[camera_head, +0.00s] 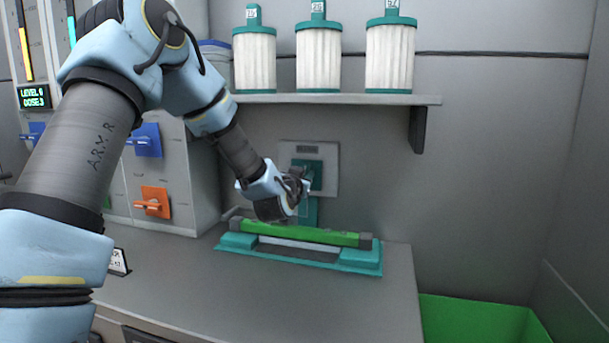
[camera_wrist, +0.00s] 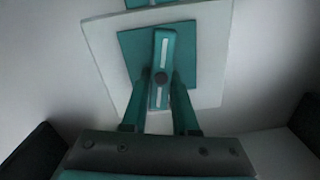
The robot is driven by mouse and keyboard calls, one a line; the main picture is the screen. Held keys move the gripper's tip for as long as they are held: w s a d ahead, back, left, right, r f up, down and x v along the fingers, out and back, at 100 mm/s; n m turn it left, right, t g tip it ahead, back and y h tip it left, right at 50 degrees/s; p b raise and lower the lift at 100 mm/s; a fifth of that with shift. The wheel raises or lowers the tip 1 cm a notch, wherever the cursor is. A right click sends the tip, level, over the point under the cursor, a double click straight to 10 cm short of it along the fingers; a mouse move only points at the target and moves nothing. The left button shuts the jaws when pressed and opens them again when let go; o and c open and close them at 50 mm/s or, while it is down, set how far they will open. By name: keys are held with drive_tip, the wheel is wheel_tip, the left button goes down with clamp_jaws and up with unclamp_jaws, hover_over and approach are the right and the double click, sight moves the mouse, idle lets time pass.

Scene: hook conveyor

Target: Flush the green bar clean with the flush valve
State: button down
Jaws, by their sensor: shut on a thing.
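The green bar (camera_head: 300,233) lies in a teal cradle (camera_head: 357,262) on the counter, with dark caps at its ends. Its surface looks green along the visible length; any dirt is too small to tell. The flush valve (camera_head: 309,170) is a teal fitting on a pale wall plate behind the bar. Its teal lever (camera_wrist: 161,70) with a white stripe fills the middle of the wrist view. My gripper (camera_wrist: 160,108) is shut on the lever, with one finger on each side. In the head view my wrist hides part of the valve and stands above the bar's left part.
Several white filter canisters (camera_head: 318,58) with teal caps stand on a shelf (camera_head: 300,99) above the valve. A cabinet with blue (camera_head: 146,140) and orange (camera_head: 154,203) handles stands at the left. A green bin (camera_head: 480,320) is at the lower right. The counter's front is mostly clear.

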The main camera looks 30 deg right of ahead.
drive_tip(key=shift+f+m+b, duration=0.1)
drive_tip(key=shift+m+b, duration=0.2)
drive_tip(key=shift+b, duration=0.15)
drive_tip(key=shift+s+d+f+m+b, duration=0.15)
drive_tip(key=shift+m+b, duration=0.75)
drive_tip(key=shift+b, duration=0.35)
drive_tip(key=m+b, duration=0.5)
drive_tip(key=shift+s+d+f+b, duration=0.15)
drive_tip(key=shift+d+f+b, duration=0.05)
drive_tip(key=shift+b, duration=0.1)
drive_tip(key=shift+f+m+b, duration=0.2)
drive_tip(key=shift+m+b, duration=2.05)
drive_tip(key=shift+m, duration=1.35)
drive_tip(key=c, duration=0.7)
unclamp_jaws()
